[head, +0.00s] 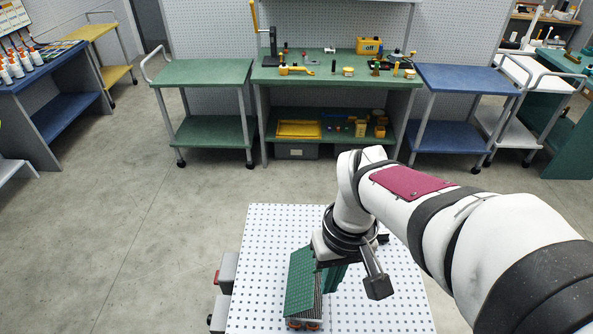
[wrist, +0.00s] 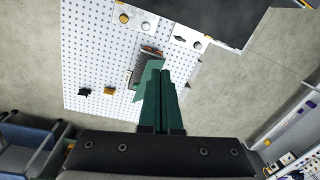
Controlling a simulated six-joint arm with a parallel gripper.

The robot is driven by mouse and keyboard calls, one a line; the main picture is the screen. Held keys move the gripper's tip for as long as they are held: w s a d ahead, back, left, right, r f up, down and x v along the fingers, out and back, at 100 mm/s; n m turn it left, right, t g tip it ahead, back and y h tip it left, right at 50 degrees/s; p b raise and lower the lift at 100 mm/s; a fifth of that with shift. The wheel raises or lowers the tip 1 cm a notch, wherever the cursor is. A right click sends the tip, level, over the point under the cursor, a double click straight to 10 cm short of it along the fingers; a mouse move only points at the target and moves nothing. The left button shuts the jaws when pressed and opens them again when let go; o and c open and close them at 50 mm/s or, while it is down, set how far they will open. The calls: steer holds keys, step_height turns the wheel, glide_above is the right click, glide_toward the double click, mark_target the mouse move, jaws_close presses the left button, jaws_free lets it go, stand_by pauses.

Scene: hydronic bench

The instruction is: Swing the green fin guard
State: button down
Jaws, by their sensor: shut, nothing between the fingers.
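The green fin guard (head: 300,283) is a flat panel over a dark finned unit (head: 318,303) with reddish-orange fittings at its near end. It sits on a white perforated bench top (head: 262,240). In the wrist view the guard (wrist: 152,88) looks tilted, with part of the grey unit (wrist: 148,60) showing beyond it. My gripper (head: 331,284) has green fingers, shut and empty, pointing down just right of the guard. In the wrist view the fingertips (wrist: 167,76) are close beside the guard; I cannot tell whether they touch it. My gripper hides part of the unit.
In the wrist view, small black and yellow parts (wrist: 109,91) stand on the perforated top, with other fittings (wrist: 124,18) at its far edge. Grey boxes (head: 227,272) sit at the bench's left side. Green and blue carts stand well away across open floor.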

steer(key=w+a+f+n+h, duration=0.1)
steer(key=w+a+f+n, duration=0.55)
steer(key=w+f, duration=0.2)
steer(key=w+a+f+n, duration=0.5)
steer(key=w+f+n, duration=0.3)
steer(key=f, duration=0.2)
step_height(320, 180, down, 10)
steer(key=s+d, duration=0.1)
steer(key=d, duration=1.5)
stand_by(2.9)
steer(key=shift+d, duration=0.1)
steer(key=shift+r, duration=0.15)
step_height(320, 180, up, 8)
stand_by(0.6)
